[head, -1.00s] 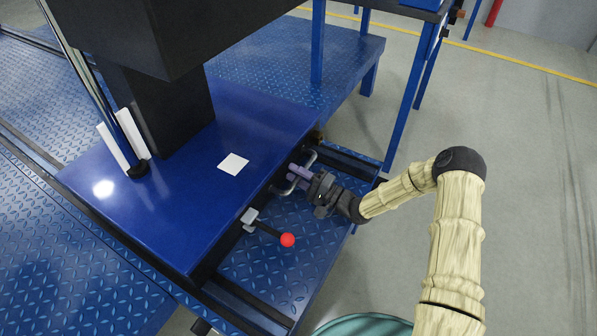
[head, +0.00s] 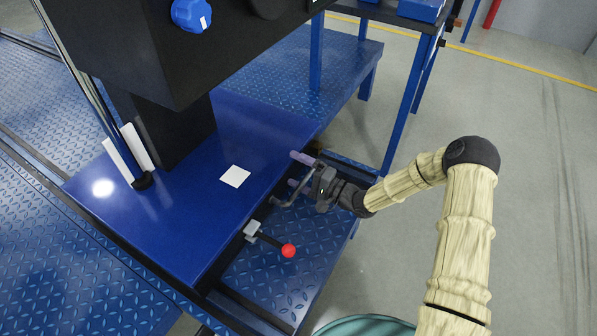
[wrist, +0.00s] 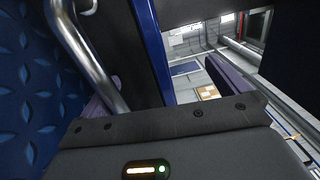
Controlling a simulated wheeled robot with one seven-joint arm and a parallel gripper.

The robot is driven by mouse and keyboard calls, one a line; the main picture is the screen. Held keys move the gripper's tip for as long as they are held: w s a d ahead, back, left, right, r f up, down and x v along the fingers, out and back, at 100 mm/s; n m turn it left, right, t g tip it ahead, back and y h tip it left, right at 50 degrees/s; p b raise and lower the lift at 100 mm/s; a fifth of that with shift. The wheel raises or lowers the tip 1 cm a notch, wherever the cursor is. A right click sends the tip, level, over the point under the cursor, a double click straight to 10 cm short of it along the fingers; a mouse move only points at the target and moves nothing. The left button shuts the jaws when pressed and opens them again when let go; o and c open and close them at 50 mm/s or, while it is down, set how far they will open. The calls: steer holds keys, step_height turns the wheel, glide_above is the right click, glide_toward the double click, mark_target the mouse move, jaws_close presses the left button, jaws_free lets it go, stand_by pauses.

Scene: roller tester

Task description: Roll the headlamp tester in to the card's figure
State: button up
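The headlamp tester has a blue base (head: 200,225), a black column (head: 175,135) and a black box (head: 125,50) above. A blank-looking white card (head: 235,176) lies on the base. A grey metal handle (head: 287,203) sticks out from the base's right side; its bare bar (wrist: 88,55) runs along the left of the wrist view. My gripper (head: 299,171) is at the handle with its two purple fingers spread apart. In the wrist view a finger shows at each side, with a wide gap between. I cannot tell whether a finger touches the handle.
A lever with a red ball (head: 288,250) juts from the base's near right side. A blue knob (head: 192,14) is on the box. White strips (head: 137,147) stand by a rod at left. A blue frame (head: 403,95) stands behind my arm; grey floor at right is clear.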

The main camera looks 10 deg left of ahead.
steer(key=shift+y, duration=0.8)
steer(key=r, duration=0.5)
steer(key=shift+a, duration=0.25)
steer(key=s+d+f+h, duration=0.1)
steer(key=d+f, duration=0.3)
steer(key=shift+s+f+h, duration=0.2)
steer(key=shift+h, duration=0.2)
steer(key=shift+f+p+v, duration=0.2)
steer(key=shift+f+v, duration=0.05)
steer(key=shift+v, duration=1.25)
steer(key=shift+f+p+v, duration=0.15)
steer(key=shift+f+v, duration=0.1)
steer(key=shift+v, duration=1.25)
steer(key=shift+f+p+v, duration=0.2)
steer(key=shift+f+v, duration=0.05)
steer(key=shift+v, duration=1.3)
steer(key=c, duration=0.7)
steer(key=shift+s+d, duration=0.1)
steer(key=shift+d, duration=0.35)
steer(key=c, duration=0.4)
steer(key=shift+o, duration=0.2)
steer(key=f+v, duration=0.1)
steer(key=v, duration=0.5)
steer(key=shift+d+f, duration=0.2)
steer(key=shift+f, duration=0.05)
steer(key=shift+s+p, duration=0.15)
steer(key=shift+p, duration=0.15)
